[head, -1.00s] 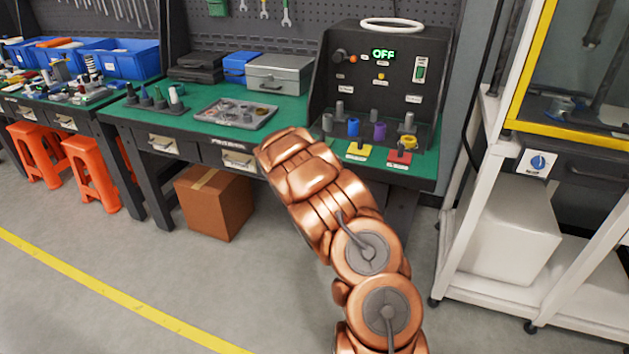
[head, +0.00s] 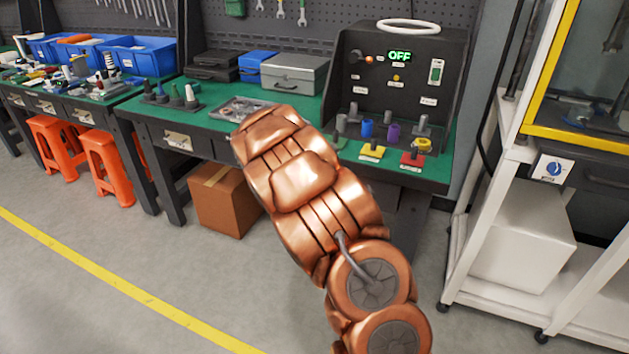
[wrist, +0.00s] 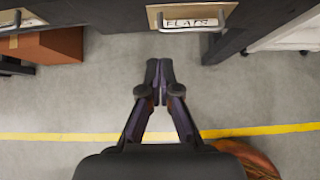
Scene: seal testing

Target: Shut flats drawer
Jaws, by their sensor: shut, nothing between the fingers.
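The flats drawer (wrist: 187,14) shows at the top of the wrist view. It has a pale front, a metal handle and a label that reads FLATS. I cannot tell how far it stands out from the bench. In the head view my copper arm hides it. My gripper (wrist: 160,64) is shut and empty, with its dark fingertips together. In the wrist view the fingertips are below the drawer front and apart from it, over the grey floor.
A cardboard box (head: 225,200) stands under the green-topped bench (head: 215,125). Another drawer (head: 178,141) is left of my arm. A dark bench leg (wrist: 228,42) is just right of the flats drawer. A white wheeled frame (head: 462,240) stands at right. The floor before the bench is clear.

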